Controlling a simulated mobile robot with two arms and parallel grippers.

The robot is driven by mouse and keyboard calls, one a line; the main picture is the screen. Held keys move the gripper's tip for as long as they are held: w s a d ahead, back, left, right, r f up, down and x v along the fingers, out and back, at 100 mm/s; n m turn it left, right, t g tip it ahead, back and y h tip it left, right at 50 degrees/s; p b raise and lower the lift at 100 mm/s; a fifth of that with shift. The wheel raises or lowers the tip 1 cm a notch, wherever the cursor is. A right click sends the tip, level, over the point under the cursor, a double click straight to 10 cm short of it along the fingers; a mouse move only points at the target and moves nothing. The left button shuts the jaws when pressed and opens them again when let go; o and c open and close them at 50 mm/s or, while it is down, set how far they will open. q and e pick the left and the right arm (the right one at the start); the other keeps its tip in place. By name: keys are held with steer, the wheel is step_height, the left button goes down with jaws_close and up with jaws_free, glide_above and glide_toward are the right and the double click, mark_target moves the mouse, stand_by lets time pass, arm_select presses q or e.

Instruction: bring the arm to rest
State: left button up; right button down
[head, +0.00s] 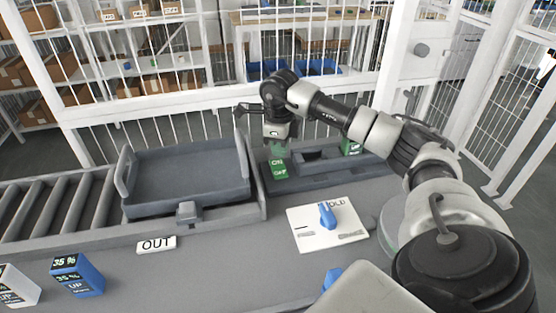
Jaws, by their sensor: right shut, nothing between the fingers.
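My right arm comes in from the right and bends over the bench. Its gripper (279,147) points down above the green ON/OFF block (278,169) at the back of the bench. The gripper is shut and holds nothing. From this angle I cannot tell whether its fingertips touch the block. My left gripper is not in view.
A grey tray (190,205) sits at the left beside a roller conveyor (50,212). A white HOLD card (306,239) bears a blue piece (328,216). A white fence (170,106) stands behind.

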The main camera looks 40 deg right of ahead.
steer(key=shift+r, duration=0.6)
